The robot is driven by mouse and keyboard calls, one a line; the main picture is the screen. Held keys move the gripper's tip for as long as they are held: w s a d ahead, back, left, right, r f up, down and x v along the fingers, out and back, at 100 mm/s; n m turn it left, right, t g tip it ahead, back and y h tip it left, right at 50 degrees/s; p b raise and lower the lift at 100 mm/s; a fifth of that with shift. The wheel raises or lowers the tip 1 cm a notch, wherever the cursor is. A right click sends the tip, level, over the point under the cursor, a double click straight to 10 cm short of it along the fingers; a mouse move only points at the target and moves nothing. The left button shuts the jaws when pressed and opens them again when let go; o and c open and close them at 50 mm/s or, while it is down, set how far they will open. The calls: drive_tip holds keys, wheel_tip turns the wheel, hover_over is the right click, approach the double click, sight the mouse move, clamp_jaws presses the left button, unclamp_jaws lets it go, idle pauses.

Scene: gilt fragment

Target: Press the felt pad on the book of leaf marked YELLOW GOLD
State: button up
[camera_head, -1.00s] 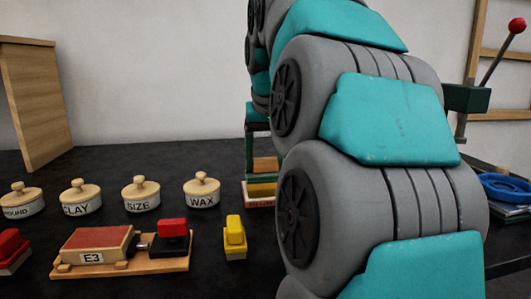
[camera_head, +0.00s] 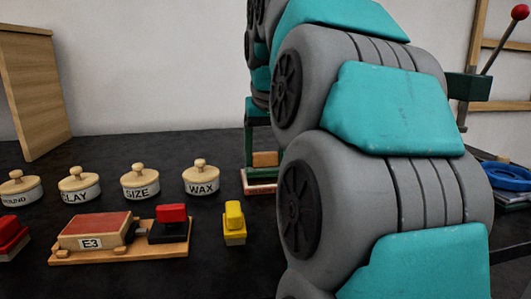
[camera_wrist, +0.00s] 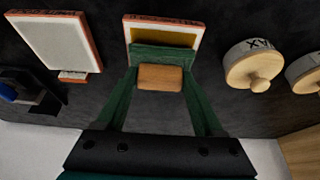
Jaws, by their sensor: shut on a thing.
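My gripper (camera_wrist: 160,80) has its two green fingers closed on the wooden handle (camera_wrist: 161,78) of a pad. Under the handle a green felt pad (camera_wrist: 163,56) shows in the wrist view. It lies over the nearer part of a book of leaf (camera_wrist: 185,22) with a yellow leaf and a white and red border. A strip of yellow shows beyond the pad. In the head view the handle (camera_head: 265,158) is just above the book (camera_head: 261,188), partly hidden by my arm. I cannot tell whether the pad touches the leaf. The book's label is not readable.
Another book with a pale leaf (camera_wrist: 55,42) lies left in the wrist view. The WAX pot (camera_head: 201,178) stands left of the book, with more pots beyond. A yellow block (camera_head: 234,222) and a wooden stand marked E3 (camera_head: 120,252) are nearer. A blue ring (camera_head: 508,176) is at right.

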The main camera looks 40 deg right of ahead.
drive_tip(key=shift+f+b, duration=0.3)
drive_tip(key=shift+f, duration=0.25)
idle(0.9)
drive_tip(key=shift+r+p, duration=2.05)
drive_tip(key=shift+r, duration=1.55)
